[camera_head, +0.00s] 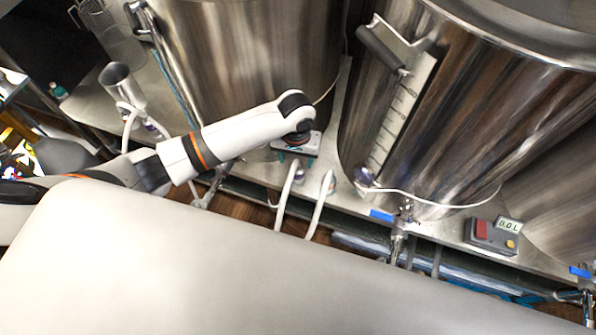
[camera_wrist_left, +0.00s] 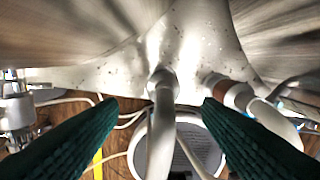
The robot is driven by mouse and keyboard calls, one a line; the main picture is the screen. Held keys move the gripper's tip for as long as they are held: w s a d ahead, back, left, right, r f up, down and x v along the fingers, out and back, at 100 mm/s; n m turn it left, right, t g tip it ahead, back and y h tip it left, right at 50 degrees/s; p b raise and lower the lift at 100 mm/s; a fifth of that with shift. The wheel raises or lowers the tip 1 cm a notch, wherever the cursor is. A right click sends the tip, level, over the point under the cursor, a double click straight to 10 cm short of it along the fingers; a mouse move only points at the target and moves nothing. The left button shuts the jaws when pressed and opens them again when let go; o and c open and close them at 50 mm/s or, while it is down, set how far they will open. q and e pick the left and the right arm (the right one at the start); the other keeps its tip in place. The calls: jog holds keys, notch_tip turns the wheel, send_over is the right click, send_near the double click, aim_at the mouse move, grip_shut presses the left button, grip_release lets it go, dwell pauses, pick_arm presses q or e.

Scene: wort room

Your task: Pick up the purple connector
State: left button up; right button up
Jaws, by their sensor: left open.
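My left gripper (camera_head: 291,160) reaches down over the metal shelf between two steel vessels. In the left wrist view its green ribbed fingers (camera_wrist_left: 158,108) are apart, with a white hose (camera_wrist_left: 161,130) in the gap between them and no grip on it. A small purplish fitting (camera_head: 299,174), perhaps the purple connector, shows at a hose end just below the gripper in the head view. In the wrist view a second hose end with a reddish-brown band (camera_wrist_left: 237,95) lies right of the middle hose. No clearly purple part shows there. My right gripper is out of view.
Large steel vessels (camera_head: 250,60) and (camera_head: 450,120) stand close on both sides. Valves and pipes (camera_head: 397,240) stick out from the shelf's front edge. A round white object (camera_wrist_left: 200,140) lies below the hoses.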

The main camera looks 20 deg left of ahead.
aim_at(298, 164)
pick_arm(q)
jog(key=f, duration=0.4)
jog(key=f+b, duration=0.1)
jog(key=f, duration=0.1)
jog(key=shift+w+d+f, duration=0.15)
jog(key=shift+w+f, duration=0.2)
jog(key=shift+f, duration=0.05)
jog(key=c, duration=1.1)
